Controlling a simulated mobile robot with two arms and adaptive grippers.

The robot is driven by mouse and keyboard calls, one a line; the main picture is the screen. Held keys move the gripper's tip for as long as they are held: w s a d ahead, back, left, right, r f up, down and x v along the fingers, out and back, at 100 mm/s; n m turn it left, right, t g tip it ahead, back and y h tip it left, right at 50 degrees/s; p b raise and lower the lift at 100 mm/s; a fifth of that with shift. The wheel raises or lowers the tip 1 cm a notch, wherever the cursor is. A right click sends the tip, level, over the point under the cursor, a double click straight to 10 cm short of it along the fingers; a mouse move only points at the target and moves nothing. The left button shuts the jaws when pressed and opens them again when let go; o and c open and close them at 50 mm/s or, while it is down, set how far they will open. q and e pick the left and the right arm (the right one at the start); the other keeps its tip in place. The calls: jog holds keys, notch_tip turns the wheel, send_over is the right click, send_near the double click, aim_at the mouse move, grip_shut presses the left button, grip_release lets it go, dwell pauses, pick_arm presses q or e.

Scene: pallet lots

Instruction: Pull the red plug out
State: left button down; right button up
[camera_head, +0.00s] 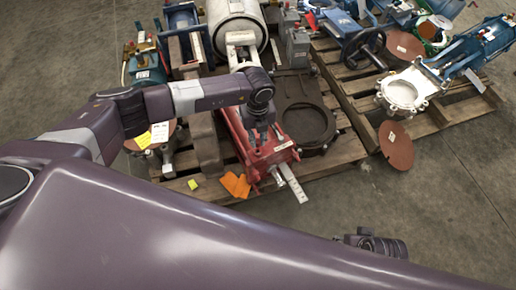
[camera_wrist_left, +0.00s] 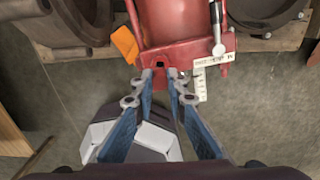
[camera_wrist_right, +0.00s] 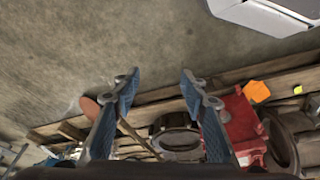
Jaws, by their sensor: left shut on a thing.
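The red machine (camera_head: 265,150) lies on a wooden pallet in the middle of the head view. In the left wrist view its red body (camera_wrist_left: 180,22) fills the top centre. My left gripper (camera_head: 262,135) is at the near end of the machine. In the left wrist view my left gripper (camera_wrist_left: 160,80) has its fingertips on either side of a small red part with a dark square hole, which looks like the red plug (camera_wrist_left: 160,69). I cannot see a gap between the plug and the machine. My right gripper (camera_wrist_right: 157,78) is open and empty, above the floor.
Orange tags (camera_head: 236,185) and a pale metal bar (camera_head: 291,183) are beside the machine's near end. A dark round flange (camera_head: 303,112) lies to its right. Blue valves (camera_head: 480,42) stand on another pallet. Bare concrete (camera_head: 400,215) lies in front.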

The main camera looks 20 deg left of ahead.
pick_arm(q)
jog(key=shift+r+p, duration=0.65)
jog(key=shift+r, duration=0.1)
pick_arm(e)
jog(key=shift+s+f, duration=0.2)
jog(key=shift+f, duration=0.95)
jog(key=shift+s+f, duration=0.15)
jog(key=shift+f, duration=0.95)
pick_arm(q)
jog(key=shift+r, duration=0.1)
